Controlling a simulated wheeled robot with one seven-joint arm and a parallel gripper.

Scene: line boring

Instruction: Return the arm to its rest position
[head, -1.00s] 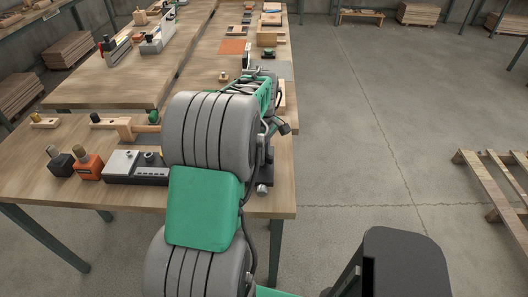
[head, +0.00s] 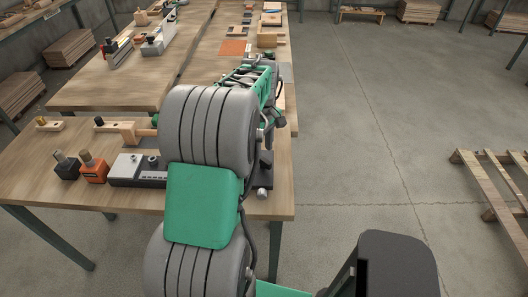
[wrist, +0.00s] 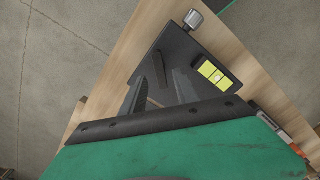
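My arm (head: 202,205) reaches forward over the near workbench, its big grey joint covering part of the bench in the head view. In the wrist view, my gripper's dark fingers (wrist: 160,92) show beyond the green housing, over a dark block. They look apart, with nothing clearly held between them, though dark on dark makes this hard to read. The dark block (wrist: 178,55) has a yellow level vial (wrist: 215,75) and a steel knob (wrist: 193,20) at its edge.
The near workbench (head: 60,205) bears a black-and-silver fixture (head: 130,168), an orange block (head: 94,168), a black block (head: 67,165) and a wooden tool (head: 118,128). A pallet (head: 490,190) lies at right. The floor between is clear.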

